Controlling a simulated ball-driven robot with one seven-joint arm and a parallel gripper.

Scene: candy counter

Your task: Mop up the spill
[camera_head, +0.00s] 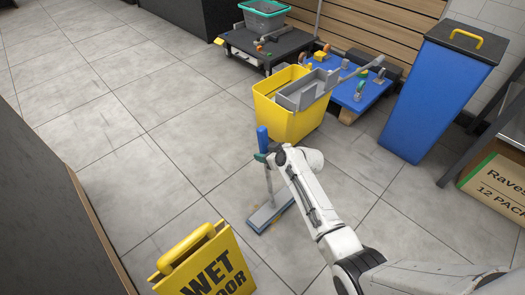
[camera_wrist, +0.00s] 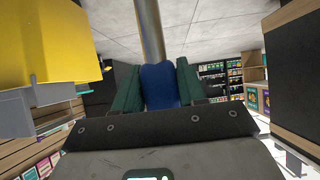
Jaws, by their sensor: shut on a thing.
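The flat mop has a blue grip (camera_head: 262,137), a thin pole and a flat grey-and-blue head (camera_head: 268,217) that appears to rest on the tiles. My gripper (camera_head: 264,157) is shut on the blue grip. In the wrist view, the green fingers of my gripper (camera_wrist: 158,88) clasp both sides of the blue grip (camera_wrist: 159,84), and the metal pole (camera_wrist: 150,30) runs up out of frame. A yellow mop bucket (camera_head: 280,118) with a grey wringer (camera_head: 303,92) stands beyond the gripper. I cannot make out a clear spill on the floor.
A yellow wet floor sign (camera_head: 207,267) stands in front. A blue bin (camera_head: 428,100), a cardboard box (camera_head: 495,188) and carts, one blue (camera_head: 352,96), one dark (camera_head: 285,47), line the right and back. A dark counter (camera_head: 45,200) bounds the left. Open tiles lie left of centre.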

